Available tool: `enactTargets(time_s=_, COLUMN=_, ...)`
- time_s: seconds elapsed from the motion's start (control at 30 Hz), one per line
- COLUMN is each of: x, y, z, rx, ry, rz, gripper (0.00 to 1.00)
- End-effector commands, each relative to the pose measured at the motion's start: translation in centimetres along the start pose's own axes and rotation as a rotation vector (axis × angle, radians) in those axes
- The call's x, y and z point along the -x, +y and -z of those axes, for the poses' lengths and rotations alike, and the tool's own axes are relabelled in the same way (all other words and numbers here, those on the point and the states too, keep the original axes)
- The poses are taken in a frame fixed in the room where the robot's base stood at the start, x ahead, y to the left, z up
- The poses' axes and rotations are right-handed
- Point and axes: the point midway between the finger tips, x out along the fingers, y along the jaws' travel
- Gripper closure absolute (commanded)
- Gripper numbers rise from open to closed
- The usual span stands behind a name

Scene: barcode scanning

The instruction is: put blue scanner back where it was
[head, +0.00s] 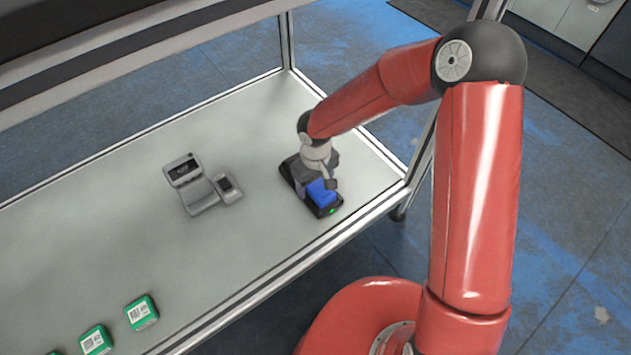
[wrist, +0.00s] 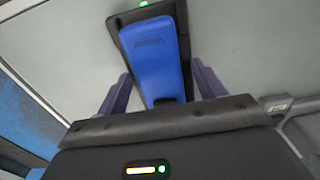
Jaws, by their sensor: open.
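The blue scanner (head: 321,190) sits on its black base (head: 327,210), which has a small green light and lies near the right end of the table. My gripper (head: 318,180) is right above the scanner in the head view and hides part of it. In the wrist view the blue scanner (wrist: 154,58) lies lengthwise in the black base (wrist: 122,20). The two purple fingers of my gripper (wrist: 160,92) are open, one on each side of the scanner, with gaps between them and it. The scanner's near end is hidden behind the gripper body.
A grey payment terminal (head: 196,183) stands left of the base on the table (head: 250,125). Several green boxes with white labels (head: 141,312) lie at the lower left. A metal frame post (head: 287,42) rises at the far edge. The table between the terminal and boxes is clear.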

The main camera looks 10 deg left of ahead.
Motion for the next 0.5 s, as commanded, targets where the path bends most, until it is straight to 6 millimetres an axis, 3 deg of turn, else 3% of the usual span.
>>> enactTargets(time_s=0.3, x=5.1, y=-0.3, z=-0.1, rx=-0.001, ry=0.002, rz=-0.002, gripper=0.31)
enactTargets(time_s=0.5, x=7.4, y=-0.4, z=-0.1, rx=-0.001, ry=0.000, rz=0.000, gripper=0.31)
